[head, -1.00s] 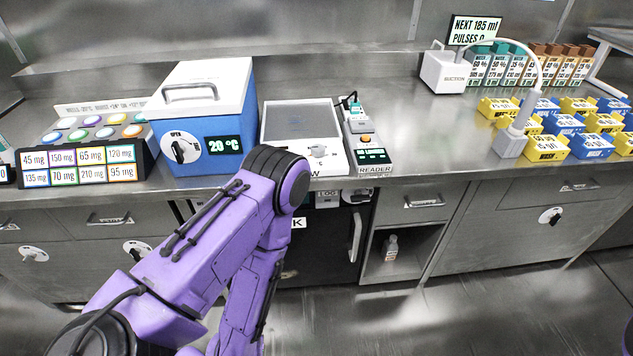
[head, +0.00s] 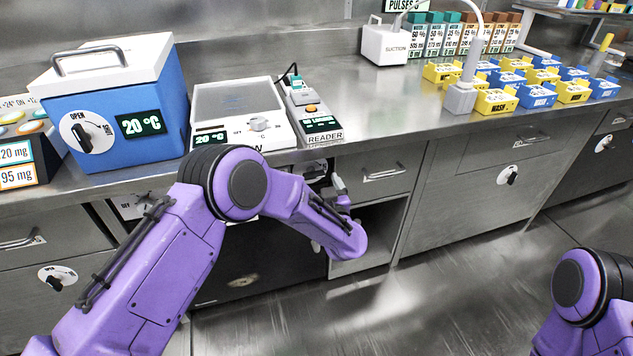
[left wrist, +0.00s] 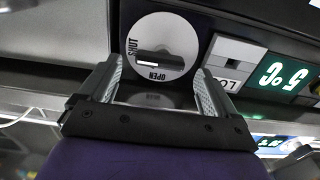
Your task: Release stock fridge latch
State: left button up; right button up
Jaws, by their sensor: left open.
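The stock fridge appears to be the dark-fronted unit (head: 250,262) under the counter, mostly behind my left arm. In the left wrist view its latch looks like a round white dial (left wrist: 160,32) marked SHUT and OPEN. A dark bar knob with a white left end (left wrist: 160,62) lies across it, the white end on the SHUT side. My left gripper (left wrist: 155,85) is open, its fingers on either side below the dial, with nothing between them. In the head view the left gripper (head: 340,188) is small and partly hidden by its wrist. My right gripper is out of view.
A label panel (left wrist: 232,62) and a 5 °C display (left wrist: 283,78) sit beside the dial. A blue cool box (head: 115,120) and the reader (head: 315,115) stand on the counter above. An open cubby (head: 375,230) is right of the fridge. The floor in front is clear.

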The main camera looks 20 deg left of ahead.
aim_at(313, 173)
pick_arm(q)
jog(key=shift+x, duration=1.4)
jog(key=c, duration=1.1)
jog(key=shift+o, duration=0.3)
jog(key=shift+d, duration=0.1)
jog(key=shift+n, duration=0.4)
jog(key=n, duration=0.4)
jog(key=shift+b, duration=0.35)
jog(key=n+b, duration=0.1)
jog(key=n, duration=0.3)
jog(key=n+b, duration=0.1)
jog(key=n, duration=0.4)
jog(key=shift+a+n+b, duration=0.2)
jog(key=shift+n+b, duration=0.65)
jog(key=shift+n, duration=1.35)
